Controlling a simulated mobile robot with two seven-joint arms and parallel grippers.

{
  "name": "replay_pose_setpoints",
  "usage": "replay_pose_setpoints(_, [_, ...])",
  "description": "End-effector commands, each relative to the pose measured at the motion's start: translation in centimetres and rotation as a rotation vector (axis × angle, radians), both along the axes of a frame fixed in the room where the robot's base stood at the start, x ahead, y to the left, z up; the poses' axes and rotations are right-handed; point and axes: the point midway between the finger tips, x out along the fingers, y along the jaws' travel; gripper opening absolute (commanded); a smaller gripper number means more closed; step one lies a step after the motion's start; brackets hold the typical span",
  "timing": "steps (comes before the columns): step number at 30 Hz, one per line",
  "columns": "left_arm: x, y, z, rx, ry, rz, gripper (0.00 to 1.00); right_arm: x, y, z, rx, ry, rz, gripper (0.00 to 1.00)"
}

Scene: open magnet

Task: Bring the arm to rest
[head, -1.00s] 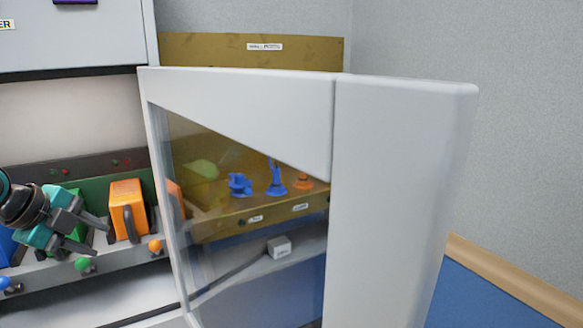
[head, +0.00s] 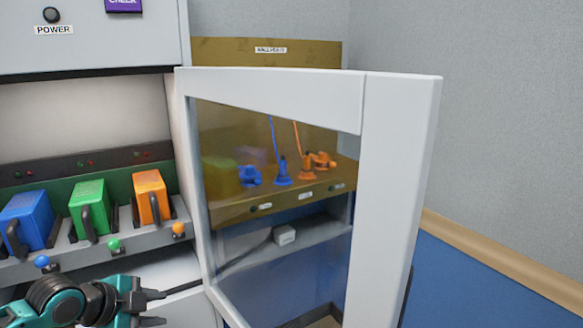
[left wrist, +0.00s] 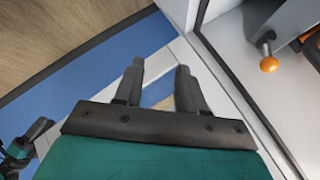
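My left gripper (head: 157,308) is at the bottom left of the head view, in front of and below the row of blocks. It is open with nothing between its fingers; its two fingers also show apart in the left wrist view (left wrist: 160,82). Part of what looks like my right arm (left wrist: 22,146) shows small at the lower left of the left wrist view; whether its gripper is open cannot be made out.
A cabinet holds a blue block (head: 27,218), a green block (head: 90,205) and an orange block (head: 150,195) with handles. A white-framed clear door (head: 395,200) stands open to their right. Behind it, blue and orange plugs sit on a brass-coloured panel (head: 230,212).

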Motion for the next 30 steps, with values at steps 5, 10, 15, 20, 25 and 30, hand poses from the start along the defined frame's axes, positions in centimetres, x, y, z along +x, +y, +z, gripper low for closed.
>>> replay_pose_setpoints(5, [-4.0, -5.7, -7.1, -0.243, 0.037, 0.187, 0.4, -0.3, 0.0, -0.1, -0.001, 0.005, 0.001, 0.46])
replay_pose_setpoints(10, [-9.0, -8.9, -11.7, -0.465, 0.067, 0.414, 0.4, -0.4, -0.1, -0.2, -0.004, 0.007, 0.003, 0.46])
replay_pose_setpoints(15, [-14.7, -10.2, -14.9, -0.643, 0.093, 0.654, 0.4, -0.6, -0.1, -0.3, -0.005, 0.011, 0.004, 0.46])
replay_pose_setpoints(20, [-18.8, -10.2, -16.4, -0.735, 0.102, 0.818, 0.4, -0.6, -0.1, -0.4, -0.004, 0.012, 0.004, 0.46])
replay_pose_setpoints(25, [-20.6, -10.0, -16.8, -0.769, 0.1, 0.885, 0.4, -0.6, -0.1, -0.4, -0.004, 0.012, 0.004, 0.46])
replay_pose_setpoints(30, [-20.7, -10.0, -16.9, -0.772, 0.1, 0.89, 0.4, -0.6, -0.1, -0.4, -0.004, 0.012, 0.004, 0.46])
